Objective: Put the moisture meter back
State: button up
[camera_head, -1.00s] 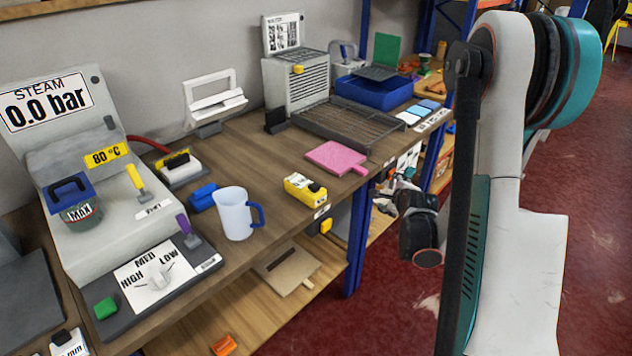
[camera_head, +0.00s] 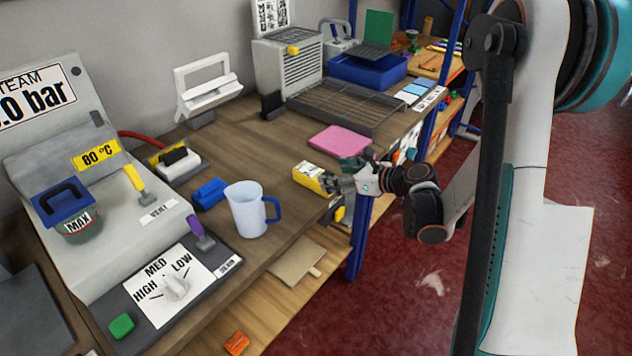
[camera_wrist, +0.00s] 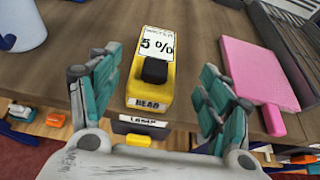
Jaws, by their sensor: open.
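The moisture meter is a yellow block (camera_head: 310,178) near the front edge of the wooden bench. In the wrist view the meter (camera_wrist: 137,88) shows a white "5 %" display, a black button and a "READ" label facing me. My gripper (camera_head: 342,176) is open at the bench edge by the meter. In the wrist view its teal fingers (camera_wrist: 160,66) stand to either side of the meter, with visible gaps, and do not grip it. In the head view the fingers partly cover the meter's right end.
A pink board (camera_head: 338,141) lies just right of the meter. A white jug (camera_head: 246,212) stands to its left. A small black stand (camera_head: 271,105) is behind, near a wire rack (camera_head: 345,103). A "LAMP" label (camera_wrist: 143,121) sits on the bench's front edge.

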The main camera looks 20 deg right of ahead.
aim_at(316, 173)
jog(key=x, duration=0.2)
jog(key=shift+w+a+f+b, duration=0.2)
jog(key=shift+w+f+b, duration=0.05)
jog(key=shift+b, duration=0.05)
jog(key=shift+s+f+b+x, duration=0.1)
jog(key=shift+b+x, duration=0.55)
jog(key=shift+x, duration=0.7)
jog(key=shift+s+f+b+x, duration=0.1)
jog(key=shift+b+x, duration=0.5)
jog(key=shift+x, duration=0.75)
jog(key=shift+a, duration=0.1)
jog(key=shift+r, duration=0.1)
jog(key=shift+c, duration=0.6)
jog(key=c, duration=1.3)
jog(key=shift+o, duration=0.2)
